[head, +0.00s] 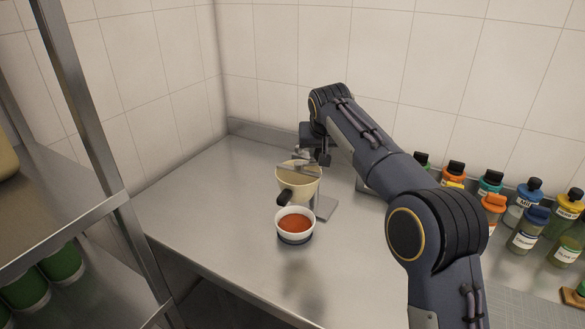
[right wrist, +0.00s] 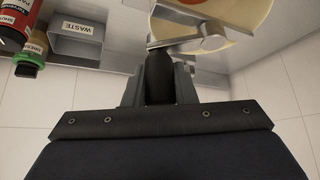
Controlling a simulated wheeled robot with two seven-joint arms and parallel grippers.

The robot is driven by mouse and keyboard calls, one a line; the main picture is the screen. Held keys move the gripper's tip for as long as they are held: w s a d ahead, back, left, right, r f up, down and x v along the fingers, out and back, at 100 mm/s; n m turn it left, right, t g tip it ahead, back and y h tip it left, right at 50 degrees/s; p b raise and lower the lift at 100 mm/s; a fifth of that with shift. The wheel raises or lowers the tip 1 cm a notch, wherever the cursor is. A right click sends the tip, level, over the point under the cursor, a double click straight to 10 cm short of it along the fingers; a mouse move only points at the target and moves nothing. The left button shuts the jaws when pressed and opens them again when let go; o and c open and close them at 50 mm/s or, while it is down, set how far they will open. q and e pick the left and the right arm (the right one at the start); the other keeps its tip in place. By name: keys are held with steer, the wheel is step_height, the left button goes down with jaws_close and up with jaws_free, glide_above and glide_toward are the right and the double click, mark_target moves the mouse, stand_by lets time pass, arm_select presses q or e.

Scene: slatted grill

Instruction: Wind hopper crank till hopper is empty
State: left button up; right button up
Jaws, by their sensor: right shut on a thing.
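The cream hopper (head: 299,187) stands on a metal stand on the steel counter, with a metal bar across its top. A dark spout-like part (head: 285,198) sticks out at its front. A white bowl (head: 281,229) below holds orange-red powder (head: 296,223). My right gripper (head: 318,157) is above the hopper's back edge. In the right wrist view it is shut on the crank's black handle (right wrist: 159,72), and the metal crank arm (right wrist: 200,42) runs beside the hopper rim (right wrist: 245,28). The hopper's visible inner wall looks bare; its bottom is hidden. My left gripper is out of view.
Several colored bottles (head: 528,229) stand along the back right. A grey bin labelled WASTE (right wrist: 76,48) shows in the right wrist view. A metal shelf (head: 80,218) with green cans stands at left. The counter left of the bowl is clear.

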steer(key=shift+s+a+f, duration=0.15)
steer(key=shift+s+a, duration=0.15)
steer(key=shift+s, duration=0.1)
steer(key=shift+s+b, duration=0.45)
steer(key=shift+b, duration=0.1)
steer(key=o, duration=0.6)
steer(key=shift+s, duration=0.15)
steer(key=shift+c, duration=0.2)
steer(key=o, duration=0.4)
steer(key=shift+a, duration=0.1)
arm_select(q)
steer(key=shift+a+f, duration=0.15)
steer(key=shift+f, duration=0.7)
arm_select(e)
steer(key=shift+d+r, duration=0.2)
steer(key=shift+d, duration=0.05)
arm_select(q)
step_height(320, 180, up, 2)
steer(key=shift+p, duration=1.05)
arm_select(e)
steer(key=v, duration=0.7)
steer(key=shift+d, duration=0.1)
